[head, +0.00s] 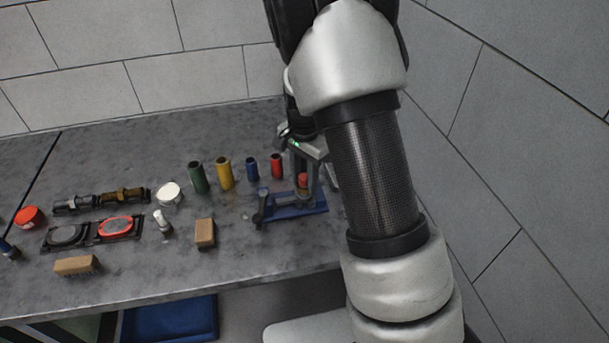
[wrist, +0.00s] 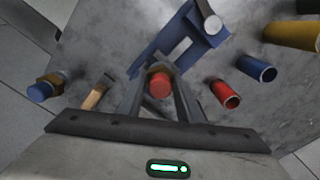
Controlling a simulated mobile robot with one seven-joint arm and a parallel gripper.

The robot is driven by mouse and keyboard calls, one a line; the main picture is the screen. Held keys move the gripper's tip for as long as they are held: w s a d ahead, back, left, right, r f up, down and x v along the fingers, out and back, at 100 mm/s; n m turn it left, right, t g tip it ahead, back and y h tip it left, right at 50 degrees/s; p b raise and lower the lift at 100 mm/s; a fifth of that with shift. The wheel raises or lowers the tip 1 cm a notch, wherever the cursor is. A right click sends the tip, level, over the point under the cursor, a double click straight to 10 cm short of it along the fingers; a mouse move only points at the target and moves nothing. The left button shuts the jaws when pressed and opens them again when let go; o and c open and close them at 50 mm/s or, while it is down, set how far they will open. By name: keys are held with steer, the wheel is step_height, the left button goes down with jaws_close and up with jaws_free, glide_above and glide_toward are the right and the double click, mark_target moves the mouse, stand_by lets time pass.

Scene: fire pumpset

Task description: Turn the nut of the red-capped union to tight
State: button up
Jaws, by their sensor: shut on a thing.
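The red-capped union (wrist: 160,86) stands between my gripper's fingers in the wrist view, with its red cap facing the camera and a bit of brass-coloured nut (wrist: 157,67) showing beside the cap. Its red cap also shows in the head view (head: 302,180), at the blue vise-like holder (head: 291,209). My gripper (wrist: 158,74) is shut on the nut, one finger on each side. In the head view my gripper (head: 304,172) reaches down over the holder. The lower part of the union is hidden, and I cannot tell how tight the nut is.
A brown block (head: 205,233) lies in front. A blue-capped piece with a brass nut (wrist: 44,88) shows at the left in the wrist view. A wall rises on the right.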

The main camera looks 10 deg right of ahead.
steer(key=shift+m, duration=0.6)
steer(key=o, duration=1.1)
steer(key=shift+r, duration=0.1)
step_height(320, 180, up, 17)
steer(key=shift+a+r+p, duration=0.1)
steer(key=shift+r+p, duration=0.05)
steer(key=shift+p, duration=0.6)
